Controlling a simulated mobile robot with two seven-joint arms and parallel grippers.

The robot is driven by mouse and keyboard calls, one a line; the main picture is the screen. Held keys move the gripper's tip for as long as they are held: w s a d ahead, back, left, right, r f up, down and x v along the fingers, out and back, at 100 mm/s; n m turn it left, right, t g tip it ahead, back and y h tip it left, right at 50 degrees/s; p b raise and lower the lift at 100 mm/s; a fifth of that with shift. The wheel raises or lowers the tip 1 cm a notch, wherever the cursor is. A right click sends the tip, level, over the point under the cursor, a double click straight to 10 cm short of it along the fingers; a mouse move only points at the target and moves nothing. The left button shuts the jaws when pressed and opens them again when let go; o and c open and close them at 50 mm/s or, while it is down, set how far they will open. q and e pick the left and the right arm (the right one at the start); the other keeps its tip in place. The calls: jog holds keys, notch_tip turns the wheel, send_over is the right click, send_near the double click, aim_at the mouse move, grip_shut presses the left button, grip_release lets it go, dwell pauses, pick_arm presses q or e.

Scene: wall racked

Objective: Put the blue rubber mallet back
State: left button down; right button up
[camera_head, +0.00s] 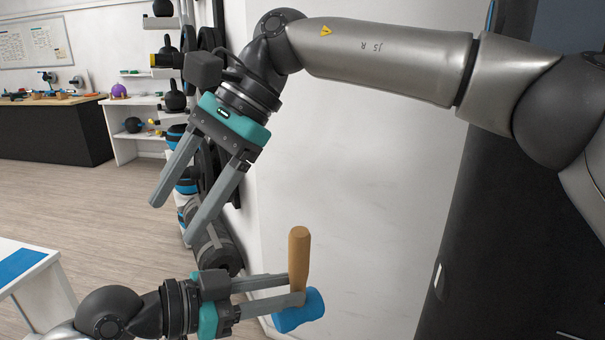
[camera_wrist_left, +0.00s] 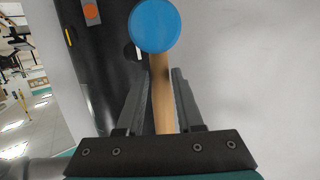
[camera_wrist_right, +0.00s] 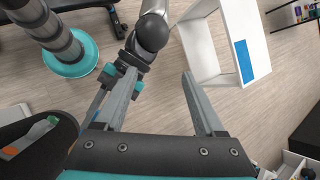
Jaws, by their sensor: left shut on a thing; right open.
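The blue rubber mallet (camera_head: 299,317) has a blue head and a tan wooden handle. In the head view it is held in the air in front of the white wall, handle up and head down. My left gripper (camera_head: 293,288) is shut on the handle, near the head. In the left wrist view the round blue head face (camera_wrist_left: 160,25) sits beyond the fingertips, with the handle running back between the fingers. My right gripper (camera_head: 178,220) is open and empty, above and left of the mallet, its fingers pointing down-left. No storage place for the mallet can be made out.
A white wall panel (camera_head: 345,190) stands behind the mallet, with a black panel (camera_head: 475,230) to its right. A rack with dark weights (camera_head: 172,95) stands left of the wall. A white table with a blue mat (camera_head: 18,264) is at lower left; open floor lies between.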

aim_at(298, 254)
pick_arm(q)
jog(key=shift+r, duration=0.1)
pick_arm(e)
jog(key=w+d+n+t+h, duration=0.1)
jog(key=d+h, duration=0.1)
jog(key=d, duration=0.2)
jog(key=w+d+r+n+t+h, duration=0.1)
jog(key=d+h, duration=0.1)
jog(key=d, duration=0.3)
jog(key=w+d+t+h, duration=0.1)
jog(key=d+h, duration=0.1)
jog(key=d, duration=0.2)
jog(key=shift+d+r+n, duration=0.15)
jog(key=shift+r+n, duration=0.05)
jog(key=shift+n, duration=0.2)
jog(key=shift+d+f, duration=0.1)
jog(key=shift+d, duration=0.1)
jog(key=f, duration=1.1)
jog(key=shift+w+a+f, duration=0.1)
jog(key=shift+a+f, duration=0.2)
jog(key=shift+a, duration=0.05)
grip_shut()
jog(key=shift+a, duration=0.1)
pick_arm(q)
jog(key=c, duration=0.9)
grip_release()
jog(key=shift+s+d, duration=0.1)
jog(key=o, duration=0.4)
jog(key=shift+o, duration=0.2)
